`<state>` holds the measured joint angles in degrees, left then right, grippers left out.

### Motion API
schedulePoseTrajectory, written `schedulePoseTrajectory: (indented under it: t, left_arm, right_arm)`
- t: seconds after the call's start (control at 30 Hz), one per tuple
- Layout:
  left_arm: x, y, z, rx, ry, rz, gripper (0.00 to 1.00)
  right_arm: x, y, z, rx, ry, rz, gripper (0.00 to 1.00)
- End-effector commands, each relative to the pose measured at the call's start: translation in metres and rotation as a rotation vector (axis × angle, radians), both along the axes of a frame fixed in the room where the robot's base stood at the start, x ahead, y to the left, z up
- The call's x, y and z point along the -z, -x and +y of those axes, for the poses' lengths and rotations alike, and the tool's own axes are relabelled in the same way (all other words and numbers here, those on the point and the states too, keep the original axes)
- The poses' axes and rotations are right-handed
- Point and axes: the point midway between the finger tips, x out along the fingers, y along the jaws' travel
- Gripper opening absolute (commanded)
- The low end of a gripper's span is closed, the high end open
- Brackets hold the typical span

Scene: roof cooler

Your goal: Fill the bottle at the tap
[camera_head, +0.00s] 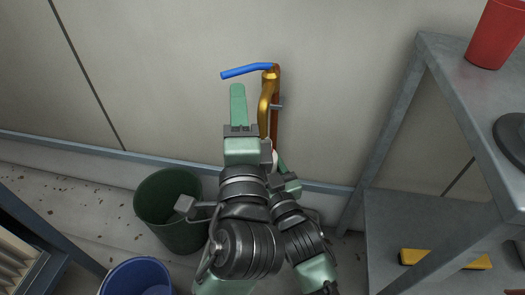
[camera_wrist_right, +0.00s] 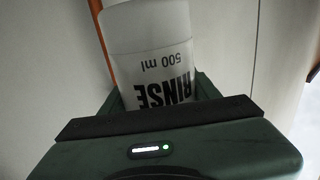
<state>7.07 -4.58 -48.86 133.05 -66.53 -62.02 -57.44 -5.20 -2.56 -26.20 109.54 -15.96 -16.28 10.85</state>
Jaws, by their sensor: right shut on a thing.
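The tap (camera_head: 265,105) is a brass spout with a blue lever (camera_head: 247,71) on a copper pipe (camera_head: 275,125) against the wall. My left gripper (camera_head: 238,88) points up beside the spout, to its left and below the lever. Its fingers show as one green shape, so I cannot tell whether they are open. My right gripper (camera_wrist_right: 160,88) is shut on a translucent white bottle (camera_wrist_right: 150,45) marked "RINSE 500 ml". In the head view only a small white bit of the bottle (camera_head: 274,158) shows below the spout; my left arm hides the rest. The bottle's mouth and water level are not visible.
A dark green bin (camera_head: 155,205) and a blue bucket (camera_head: 135,278) stand at the lower left. A grey metal shelf (camera_head: 450,60) on the right bears a red container (camera_head: 494,35) and a dark round thing (camera_head: 515,135). A yellow object (camera_head: 420,257) lies on its lower level.

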Motion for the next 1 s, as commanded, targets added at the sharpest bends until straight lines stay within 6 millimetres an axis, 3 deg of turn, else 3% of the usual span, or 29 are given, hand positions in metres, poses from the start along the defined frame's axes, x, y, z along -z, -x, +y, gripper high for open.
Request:
schedulePoseTrajectory:
  t: [0.3,0.63,1.0]
  left_arm:
    - [0.000,0.000,0.000,0.000,0.000,0.000,0.35]
    - [0.000,0.000,0.000,0.000,0.000,0.000,0.35]
    - [0.003,-0.003,0.001,0.000,-0.004,0.001,0.35]
  right_arm:
    - [-0.001,0.002,-0.001,0.000,-0.001,-0.002,0.20]
    - [-0.001,0.053,-0.021,0.000,-0.001,-0.002,0.20]
    - [0.000,0.055,-0.022,0.000,0.000,-0.001,0.20]
